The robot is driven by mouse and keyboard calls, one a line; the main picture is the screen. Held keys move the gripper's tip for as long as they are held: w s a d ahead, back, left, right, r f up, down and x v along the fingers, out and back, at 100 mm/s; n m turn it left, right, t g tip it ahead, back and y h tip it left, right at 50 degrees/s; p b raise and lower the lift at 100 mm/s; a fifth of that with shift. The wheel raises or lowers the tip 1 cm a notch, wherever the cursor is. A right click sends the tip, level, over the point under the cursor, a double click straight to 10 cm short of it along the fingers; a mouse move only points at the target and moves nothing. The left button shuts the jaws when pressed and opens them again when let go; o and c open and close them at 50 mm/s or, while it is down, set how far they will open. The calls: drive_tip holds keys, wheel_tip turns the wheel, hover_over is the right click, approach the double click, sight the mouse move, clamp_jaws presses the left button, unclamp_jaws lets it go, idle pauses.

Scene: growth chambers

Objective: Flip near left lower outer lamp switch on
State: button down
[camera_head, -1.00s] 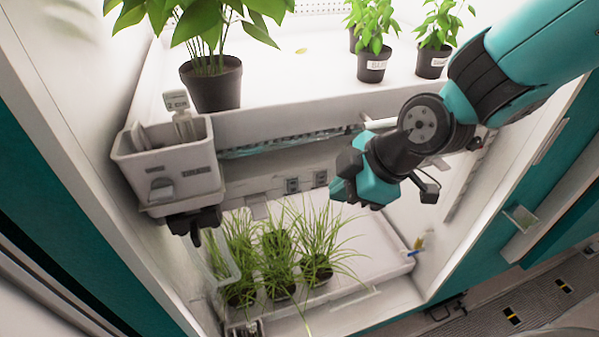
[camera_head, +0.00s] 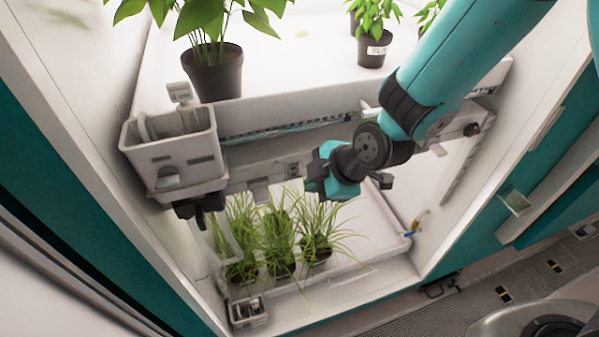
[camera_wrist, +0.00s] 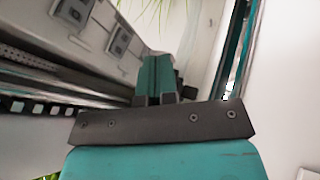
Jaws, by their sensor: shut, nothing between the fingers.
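My gripper (camera_head: 322,180) is shut and empty in the head view. It is in front of the rail below the upper shelf, above the grass pots. A small grey lamp switch plate (camera_head: 293,170) shows on this rail just left of the gripper. In the wrist view, the closed teal fingers (camera_wrist: 158,68) point up the picture. Two grey switch plates with dark centres, one upper left (camera_wrist: 74,9) and one nearer (camera_wrist: 119,40), lie left of the fingers, apart from them. Part of the rail is hidden behind my gripper. Whether either switch is on cannot be told.
A white bin (camera_head: 172,150) hangs at the left wall, with a dark clamp (camera_head: 198,205) under it. Pots of grass (camera_head: 278,255) stand on the lower tray (camera_head: 377,232). A potted plant (camera_head: 212,75) stands on the upper shelf (camera_head: 290,65). The chamber's side walls bound the space.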

sight(299, 176)
drive_tip(key=w+a+f+p, duration=0.2)
drive_tip(key=w, duration=0.1)
drive_tip(key=w+a+f+p, duration=0.1)
drive_tip(key=w, duration=0.1)
drive_tip(key=shift+f, duration=0.25)
drive_tip(key=shift+w+b, duration=0.2)
drive_tip(key=shift+b, duration=0.55)
